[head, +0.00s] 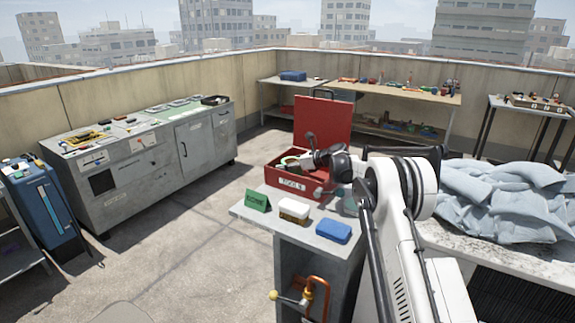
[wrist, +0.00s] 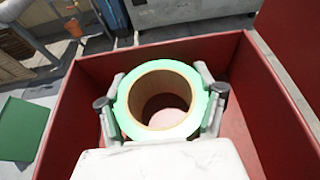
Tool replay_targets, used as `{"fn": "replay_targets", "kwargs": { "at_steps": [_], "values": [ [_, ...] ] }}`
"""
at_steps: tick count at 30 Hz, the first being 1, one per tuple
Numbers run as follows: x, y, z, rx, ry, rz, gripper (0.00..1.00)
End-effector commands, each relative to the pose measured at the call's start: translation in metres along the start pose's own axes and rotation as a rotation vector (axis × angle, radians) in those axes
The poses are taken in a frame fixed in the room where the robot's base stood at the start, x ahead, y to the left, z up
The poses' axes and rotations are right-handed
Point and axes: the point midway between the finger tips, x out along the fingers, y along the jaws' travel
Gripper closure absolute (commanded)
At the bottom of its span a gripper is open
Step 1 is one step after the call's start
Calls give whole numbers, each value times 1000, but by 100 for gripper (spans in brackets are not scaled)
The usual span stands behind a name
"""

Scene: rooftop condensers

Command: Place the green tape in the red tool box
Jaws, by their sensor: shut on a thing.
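The red tool box (head: 291,180) stands open on the far end of the grey bench, with its red lid (head: 323,125) raised at the back. In the wrist view, the box's red walls (wrist: 75,110) surround the green tape (wrist: 163,100), a roll with a tan inner core. My gripper (wrist: 163,112) is shut on the tape, one finger on each side of it. In the head view, the tape (head: 288,161) shows at the left part of the box opening, by my gripper (head: 290,163). I cannot tell whether the tape touches the box floor.
On the near bench (head: 260,215) are a green sign (head: 257,201), a white-and-yellow container (head: 294,209) and a blue block (head: 333,231). Crumpled grey-blue cloth (head: 510,200) covers the right counter. Grey cabinets (head: 150,150) stand along the left wall.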

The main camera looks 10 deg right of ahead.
Motion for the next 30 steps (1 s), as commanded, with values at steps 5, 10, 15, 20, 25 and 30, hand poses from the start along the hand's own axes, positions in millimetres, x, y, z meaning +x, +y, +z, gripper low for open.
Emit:
{"fn": "replay_targets", "kwargs": {
  "at_steps": [5,10,15,20,25,30],
  "values": [
    [2,0,-5,0,0,0,64],
    [3,0,-8,0,0,0,64],
    [3,0,-7,0,0,0,19],
    [3,0,-7,0,0,0,12],
    [3,0,-7,0,0,0,12],
    [-1,0,3,0,0,0,12]
  ]
}}
